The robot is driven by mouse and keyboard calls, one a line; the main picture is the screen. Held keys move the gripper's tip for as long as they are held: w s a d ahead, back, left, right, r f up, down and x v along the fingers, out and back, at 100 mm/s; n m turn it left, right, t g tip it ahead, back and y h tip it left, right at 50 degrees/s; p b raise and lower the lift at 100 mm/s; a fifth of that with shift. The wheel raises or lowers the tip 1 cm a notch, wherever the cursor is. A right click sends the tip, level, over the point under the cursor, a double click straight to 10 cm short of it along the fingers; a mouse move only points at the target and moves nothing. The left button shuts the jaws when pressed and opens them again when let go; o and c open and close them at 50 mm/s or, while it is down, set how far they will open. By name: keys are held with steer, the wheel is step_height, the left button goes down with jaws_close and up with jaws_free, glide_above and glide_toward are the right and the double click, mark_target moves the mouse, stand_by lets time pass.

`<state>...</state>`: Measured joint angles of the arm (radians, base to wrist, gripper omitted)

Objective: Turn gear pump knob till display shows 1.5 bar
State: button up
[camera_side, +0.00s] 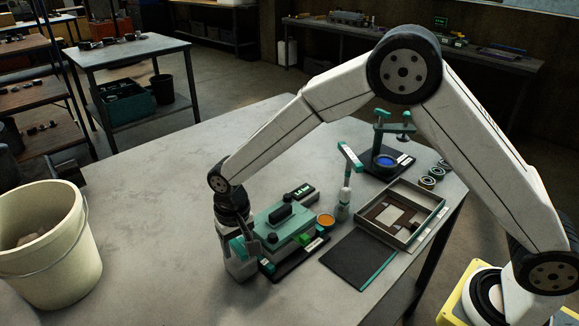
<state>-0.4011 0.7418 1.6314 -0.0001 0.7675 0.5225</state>
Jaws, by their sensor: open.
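The gear pump (287,226) is a green block with a black handle on top, standing on a dark base on the grey table. A small black display (301,191) with green digits stands behind it; the digits are tiny and seem to read 1.4 bar. My gripper (247,254) points down at the left end of the pump, with its fingers open. The knob cannot be made out; the gripper and wrist cover that end of the pump. Whether the fingers touch it, I cannot tell.
A cup of orange liquid (325,220) and a green-handled upright tool (346,185) stand right of the pump. A dark mat (357,259), a framed tray (437,219) and a green press (392,133) are farther right. A cream bucket (45,255) is at left. The table's middle left is clear.

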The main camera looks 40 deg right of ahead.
steer(key=shift+r, duration=2.75)
steer(key=shift+r, duration=2)
steer(key=shift+d, duration=0.1)
steer(key=s+d+f+n+t, duration=0.1)
steer(key=s+d+f+t, duration=0.1)
steer(key=s+d, duration=1.5)
steer(key=shift+s+d+f+t, duration=0.25)
steer(key=shift+d+f, duration=0.35)
steer(key=shift+d, duration=0.45)
steer(key=shift+w, duration=0.15)
